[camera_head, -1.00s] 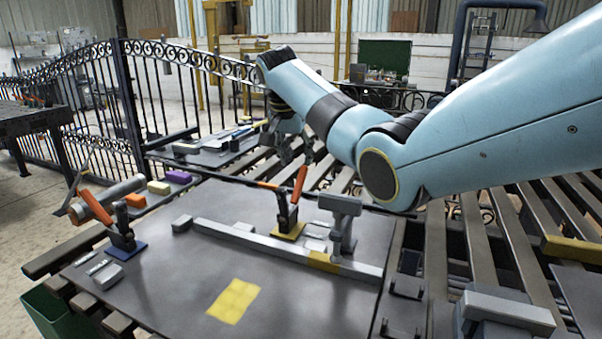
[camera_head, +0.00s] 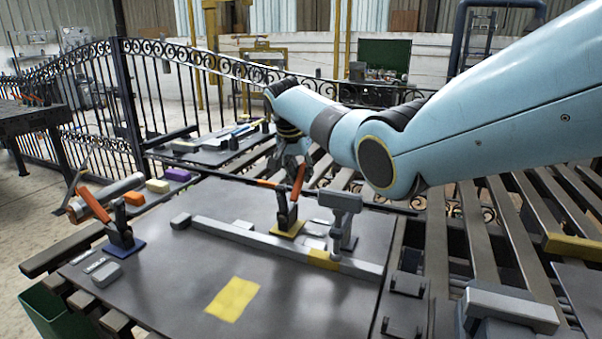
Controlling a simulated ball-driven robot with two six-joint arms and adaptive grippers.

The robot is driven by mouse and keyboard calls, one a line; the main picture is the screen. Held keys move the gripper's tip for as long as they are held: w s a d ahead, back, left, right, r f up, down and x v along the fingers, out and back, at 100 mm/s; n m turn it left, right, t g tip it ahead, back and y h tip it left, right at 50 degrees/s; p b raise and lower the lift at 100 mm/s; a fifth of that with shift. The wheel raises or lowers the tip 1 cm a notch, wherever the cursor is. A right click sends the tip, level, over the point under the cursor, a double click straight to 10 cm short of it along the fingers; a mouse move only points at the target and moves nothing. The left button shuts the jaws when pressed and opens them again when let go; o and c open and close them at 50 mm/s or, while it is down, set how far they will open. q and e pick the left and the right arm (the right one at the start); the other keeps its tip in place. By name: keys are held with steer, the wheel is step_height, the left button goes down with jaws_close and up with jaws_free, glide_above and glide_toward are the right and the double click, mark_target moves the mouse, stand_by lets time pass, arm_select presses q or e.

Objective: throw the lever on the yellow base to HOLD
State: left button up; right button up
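The lever on the yellow base (camera_head: 287,228) stands upright on the dark plate, behind a long grey bar. Its orange handle (camera_head: 298,180) points up and leans slightly right. My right gripper (camera_head: 292,168) hangs fingers down from my pale blue arm, just at the upper part of this handle. Its fingers look apart; whether they touch the handle I cannot tell. A second lever on a blue base (camera_head: 124,246) stands at the left, its orange handle tilted up and left. I cannot read any HOLD marking. My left gripper is not in view.
The grey bar (camera_head: 220,232) crosses the plate and ends near a grey clamp post (camera_head: 341,215) just right of the lever. A yellow patch (camera_head: 233,299) lies at the front. Orange, yellow and purple blocks (camera_head: 177,174) sit at the left back.

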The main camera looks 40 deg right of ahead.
mark_target(300, 175)
jaws_close()
steer(key=h+p, duration=0.1)
steer(key=p, duration=0.1)
steer(key=a+r+t+p, duration=0.1)
steer(key=p, duration=0.1)
steer(key=shift+s+a+r+h, duration=0.2)
steer(key=shift+s+a+h, duration=0.05)
steer(key=shift+s+h, duration=0.15)
steer(key=shift+s+a+r+t+h+p, duration=0.15)
steer(key=shift+s+a+t+h+p, duration=0.1)
steer(key=shift+a+t+h+p, duration=0.35)
steer(key=shift+s+a+h+b, duration=0.2)
steer(key=shift+a+h+b, duration=0.3)
steer(key=shift+h, duration=0.3)
steer(key=shift+s+a+r+t+h+b, duration=0.35)
steer(key=shift+a+t+h+b, duration=0.2)
steer(key=shift+h+b, duration=0.4)
